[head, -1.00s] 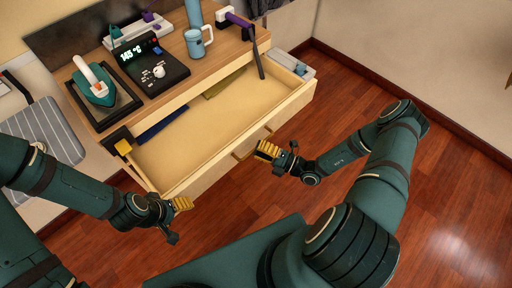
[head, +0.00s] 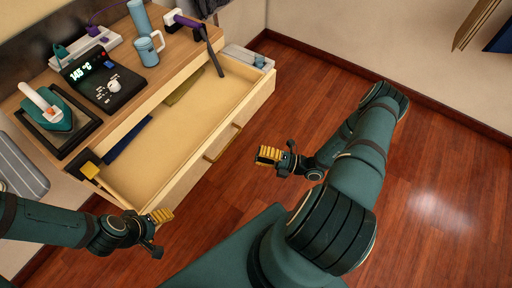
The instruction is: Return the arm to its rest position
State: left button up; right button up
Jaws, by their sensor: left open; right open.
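My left gripper (head: 160,217) is at the lower left of the head view, in front of the near left corner of the open drawer (head: 190,167). Its yellow finger pads show and it holds nothing. My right gripper (head: 268,155) is open and empty, out over the floor to the right of the drawer front. Neither gripper touches the drawer as far as I can see. Part of my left arm is cut off by the left edge of the view.
The wooden dresser top bears a teal iron (head: 50,112) on a dark pad, a black control unit (head: 103,78) reading 145 °C, a blue mug (head: 147,50) and a purple-handled tool (head: 184,20). Red-brown floor (head: 430,170) is clear at right.

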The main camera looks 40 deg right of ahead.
jog(key=shift+a, duration=0.1)
jog(key=s+a+n+g+h, duration=0.2)
jog(key=s+a+n+g, duration=0.2)
jog(key=a+n+g, duration=0.75)
jog(key=s+a+n+g+h, duration=0.35)
jog(key=n+g, duration=0.35)
jog(key=n, duration=0.9)
jog(key=w+a+r+n+t+h, duration=0.3)
jog(key=w+r+n+t+h, duration=0.1)
jog(key=n, duration=1.1)
jog(key=shift+w+a+t, duration=0.35)
jog(key=shift+w+t, duration=0.05)
jog(key=shift+t, duration=0.35)
